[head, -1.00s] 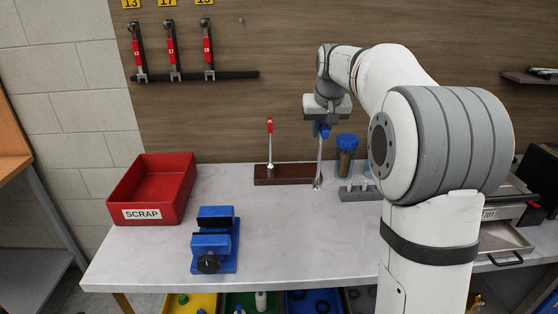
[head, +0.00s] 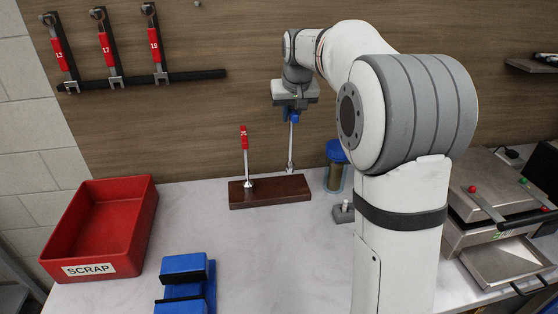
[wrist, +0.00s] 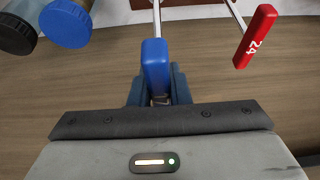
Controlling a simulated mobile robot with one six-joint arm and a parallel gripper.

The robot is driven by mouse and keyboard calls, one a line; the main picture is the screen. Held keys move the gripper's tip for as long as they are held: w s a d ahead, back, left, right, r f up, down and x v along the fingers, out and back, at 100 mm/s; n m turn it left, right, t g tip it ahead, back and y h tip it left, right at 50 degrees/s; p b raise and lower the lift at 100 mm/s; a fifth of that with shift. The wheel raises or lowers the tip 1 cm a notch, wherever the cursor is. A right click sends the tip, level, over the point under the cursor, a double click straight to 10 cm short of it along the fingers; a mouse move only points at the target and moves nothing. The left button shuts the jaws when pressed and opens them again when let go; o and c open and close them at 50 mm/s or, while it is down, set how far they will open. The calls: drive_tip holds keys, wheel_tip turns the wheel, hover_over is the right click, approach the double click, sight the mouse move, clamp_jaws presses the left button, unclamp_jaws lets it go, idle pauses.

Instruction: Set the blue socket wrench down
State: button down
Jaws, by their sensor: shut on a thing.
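My gripper (head: 293,112) is shut on the blue handle of the blue socket wrench (head: 291,143). The wrench hangs upright with its silver shaft down. Its lower end shows at the right part of the dark wooden base (head: 270,191); I cannot tell whether it is seated or just above. In the wrist view the blue handle (wrist: 155,62) is between my fingers (wrist: 157,90). A red-handled wrench (head: 244,150) stands upright in the left part of the base; its handle, marked 24, also shows in the wrist view (wrist: 256,36).
A blue-lidded jar (head: 336,165) stands right of the base. A red SCRAP bin (head: 104,225) and a blue vise (head: 184,285) are at left. Red-handled wrenches (head: 107,55) hang on the wall rail. A metal press (head: 490,200) stands at right. The middle tabletop is clear.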

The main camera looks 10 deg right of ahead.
sight(296, 114)
wheel_tip(296, 114, down, 8)
drive_tip(key=shift+d+r, duration=0.1)
drive_tip(key=shift+s, duration=0.1)
idle(0.3)
drive_tip(key=c, duration=1.4)
unclamp_jaws()
drive_tip(key=shift+o, duration=0.2)
drive_tip(key=v, duration=1.2)
drive_tip(key=shift+s, duration=0.1)
drive_tip(key=s+f, duration=0.4)
drive_tip(key=s, duration=0.6)
drive_tip(key=s+f+g, duration=0.1)
drive_tip(key=s+f, duration=0.4)
drive_tip(key=s, duration=0.5)
drive_tip(key=s+f, duration=0.4)
drive_tip(key=s, duration=0.6)
drive_tip(key=shift+s+f+g, duration=0.3)
